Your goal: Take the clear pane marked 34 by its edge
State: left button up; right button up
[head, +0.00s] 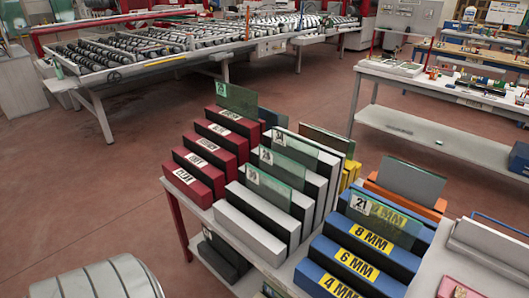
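Several clear panes stand upright in the slots of a grey rack (245,233) on the table. They include a front pane (277,191), a middle pane (290,170) and a rear pane (303,150), each with a small white number label at its upper left. These labels are too small to read surely, so I cannot tell which pane is marked 34. Their top edges are exposed and their lower parts are hidden in the slots. Neither of my grippers is in view.
A red rack (203,166) with a greenish pane (237,99) stands left of the grey one. A blue rack (355,262) with a pane marked 21 (392,220) stands right. An orange rack (413,201) holds a grey pane (411,180). Open floor (100,200) lies left.

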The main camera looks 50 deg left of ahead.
aim_at(305, 153)
jog(key=u, duration=1.25)
jog(key=i+j+z, duration=0.25)
jog(key=k+j, duration=0.05)
jog(key=j, duration=0.05)
